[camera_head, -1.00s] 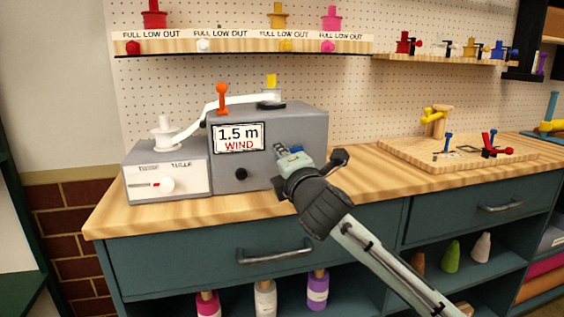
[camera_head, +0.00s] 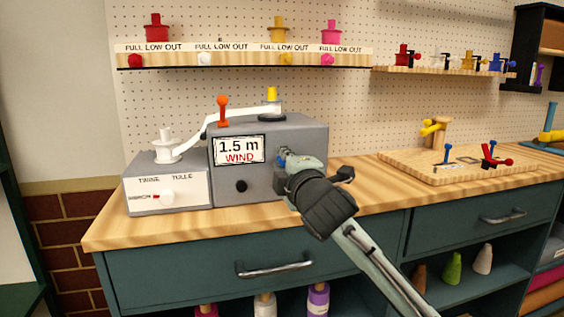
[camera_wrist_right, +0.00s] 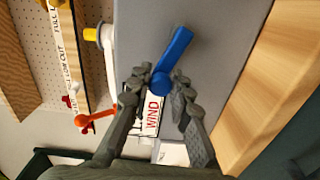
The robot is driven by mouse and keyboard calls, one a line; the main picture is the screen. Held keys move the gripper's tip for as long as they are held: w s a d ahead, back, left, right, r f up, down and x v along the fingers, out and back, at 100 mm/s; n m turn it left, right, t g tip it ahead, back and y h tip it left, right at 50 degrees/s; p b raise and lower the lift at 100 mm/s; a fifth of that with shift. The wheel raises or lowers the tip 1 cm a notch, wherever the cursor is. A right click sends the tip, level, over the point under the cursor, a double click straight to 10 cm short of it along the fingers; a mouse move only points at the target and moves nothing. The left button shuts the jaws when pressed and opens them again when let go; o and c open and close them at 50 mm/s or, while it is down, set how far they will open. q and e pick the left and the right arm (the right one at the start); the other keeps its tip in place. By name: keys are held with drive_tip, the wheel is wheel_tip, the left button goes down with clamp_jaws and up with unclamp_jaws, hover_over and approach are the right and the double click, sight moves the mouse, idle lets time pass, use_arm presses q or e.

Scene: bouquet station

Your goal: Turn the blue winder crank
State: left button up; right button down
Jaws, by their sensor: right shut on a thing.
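The blue crank (camera_head: 283,153) is on the front face of the grey winder box (camera_head: 300,136), at its right part. In the right wrist view the blue crank arm (camera_wrist_right: 178,50) slants up and right from between my fingers. My right gripper (camera_head: 284,163) is shut on the crank, and in the right wrist view its two dark fingers (camera_wrist_right: 165,90) lie on either side of the crank's lower end. In the head view my gripper hides part of the crank. The winder's sign (camera_head: 239,150) reads "1.5 m WIND". My left gripper is not in view.
A white ribbon (camera_head: 235,110) runs over the winder from a white spool (camera_head: 165,146) at the left. An orange-red lever (camera_head: 222,112) stands on top. A wooden board (camera_head: 450,172) with tools lies at the right. The countertop before the winder is bare.

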drive_tip(key=shift+d+r, duration=0.1)
drive_tip(key=shift+r, duration=0.2)
drive_tip(key=c, duration=1.4)
unclamp_jaws()
drive_tip(key=shift+f, duration=0.2)
drive_tip(key=shift+s, duration=0.1)
drive_tip(key=v, duration=1.1)
drive_tip(key=shift+s, duration=0.35)
drive_tip(key=shift+d, duration=0.15)
